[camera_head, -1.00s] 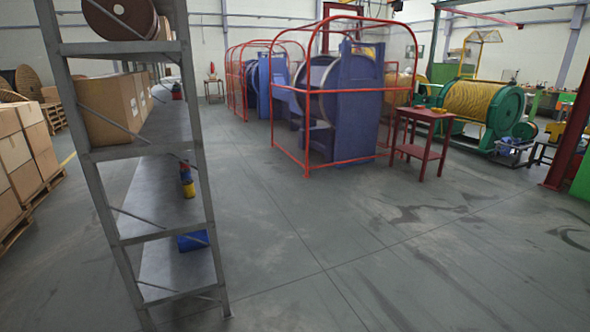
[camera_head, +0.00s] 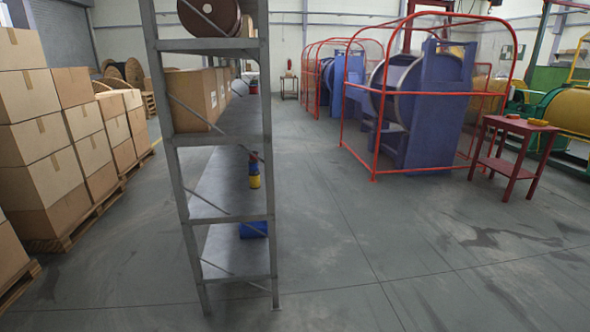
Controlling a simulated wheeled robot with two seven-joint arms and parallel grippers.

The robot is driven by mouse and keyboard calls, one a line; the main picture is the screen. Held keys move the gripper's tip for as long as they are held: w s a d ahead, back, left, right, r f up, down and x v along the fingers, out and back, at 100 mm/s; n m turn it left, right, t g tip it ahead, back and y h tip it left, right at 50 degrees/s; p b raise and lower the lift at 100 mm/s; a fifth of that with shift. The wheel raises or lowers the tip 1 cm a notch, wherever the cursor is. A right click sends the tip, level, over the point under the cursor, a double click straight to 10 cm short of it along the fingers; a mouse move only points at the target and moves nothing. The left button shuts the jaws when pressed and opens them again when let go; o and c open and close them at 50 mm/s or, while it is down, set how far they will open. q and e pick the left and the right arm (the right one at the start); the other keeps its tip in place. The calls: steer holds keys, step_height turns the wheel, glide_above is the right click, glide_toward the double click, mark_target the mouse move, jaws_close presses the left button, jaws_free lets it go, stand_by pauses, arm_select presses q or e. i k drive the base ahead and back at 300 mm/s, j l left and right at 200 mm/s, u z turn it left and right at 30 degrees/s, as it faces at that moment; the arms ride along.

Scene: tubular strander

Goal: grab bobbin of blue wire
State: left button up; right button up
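I cannot make out a bobbin of blue wire for certain. A grey metal shelf rack (camera_head: 270,185) stands left of centre. A blue object (camera_head: 253,229) sits on a lower shelf, partly behind the frame. Neither of my grippers shows.
Stacked cardboard boxes (camera_head: 35,130) on pallets (camera_head: 75,222) line the left side. Cartons (camera_head: 190,97) sit on the rack. Blue machines (camera_head: 435,108) in red guard frames (camera_head: 374,140) and a red table (camera_head: 518,124) stand right. Grey floor between rack and machines is clear.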

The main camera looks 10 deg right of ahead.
mark_target(253, 163)
steer(key=i+l+z, duration=0.2)
steer(key=i, duration=0.15)
steer(key=i+z, duration=0.15)
steer(key=i, duration=0.25)
steer(key=i+l+z, duration=0.1)
steer(key=i, duration=0.85)
steer(key=i+l+z, duration=0.1)
steer(key=i, duration=0.8)
steer(key=i+l+u, duration=0.1)
steer(key=i+u, duration=0.3)
steer(key=i+l+u, duration=0.15)
steer(key=i+u, duration=0.2)
steer(key=i+l+u, duration=0.6)
steer(key=u, duration=0.2)
